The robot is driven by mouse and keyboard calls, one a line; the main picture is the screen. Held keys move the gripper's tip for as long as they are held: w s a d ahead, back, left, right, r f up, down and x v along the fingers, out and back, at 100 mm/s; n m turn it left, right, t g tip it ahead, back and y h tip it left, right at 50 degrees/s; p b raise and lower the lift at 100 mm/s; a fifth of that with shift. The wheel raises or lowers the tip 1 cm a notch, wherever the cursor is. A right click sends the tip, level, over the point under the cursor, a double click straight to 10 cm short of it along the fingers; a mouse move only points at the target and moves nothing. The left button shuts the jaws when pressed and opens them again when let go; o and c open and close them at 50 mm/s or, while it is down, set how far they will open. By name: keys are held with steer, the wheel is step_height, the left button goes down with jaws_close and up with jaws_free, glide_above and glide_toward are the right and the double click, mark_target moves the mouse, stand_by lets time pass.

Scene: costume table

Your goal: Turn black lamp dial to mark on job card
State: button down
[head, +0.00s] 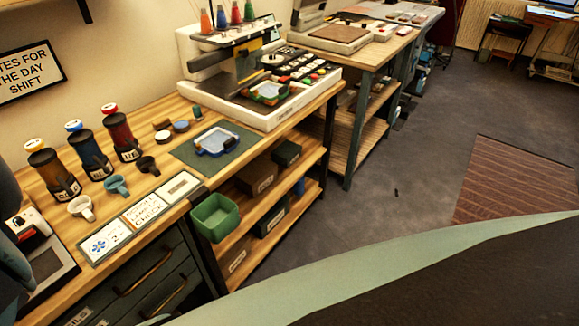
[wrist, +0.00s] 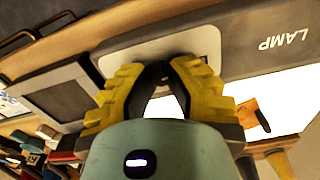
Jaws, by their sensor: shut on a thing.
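My gripper (wrist: 158,78), with yellow-padded fingers, is shut on the black lamp dial (wrist: 153,70) in the wrist view. The fingers hide most of the dial, and I cannot make out its pointer or the marks around it. The dial sits on a pale plate (wrist: 205,42) on a grey housing (wrist: 262,50) lettered LAMP. In the head view, a row of cards in a frame lies at the table's front edge: a flower card (head: 106,241), a lettered card (head: 145,208) and a third card (head: 179,186). I cannot tell which mark they show.
Several bottles (head: 121,132) and mugs (head: 116,185) stand behind the cards. A blue-rimmed tray (head: 215,142) lies on a green mat (head: 193,157). A green bin (head: 214,216) hangs at the front edge. A white machine (head: 262,112) stands farther along. Open floor (head: 395,205) lies to the right.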

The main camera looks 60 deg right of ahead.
steer(key=shift+f+m, duration=0.1)
steer(key=shift+m, duration=0.5)
steer(key=c, duration=0.8)
jaws_free()
steer(key=shift+c, duration=0.2)
steer(key=shift+r, duration=0.2)
step_height(320, 180, up, 12)
steer(key=shift+d+f, duration=0.1)
stand_by(0.3)
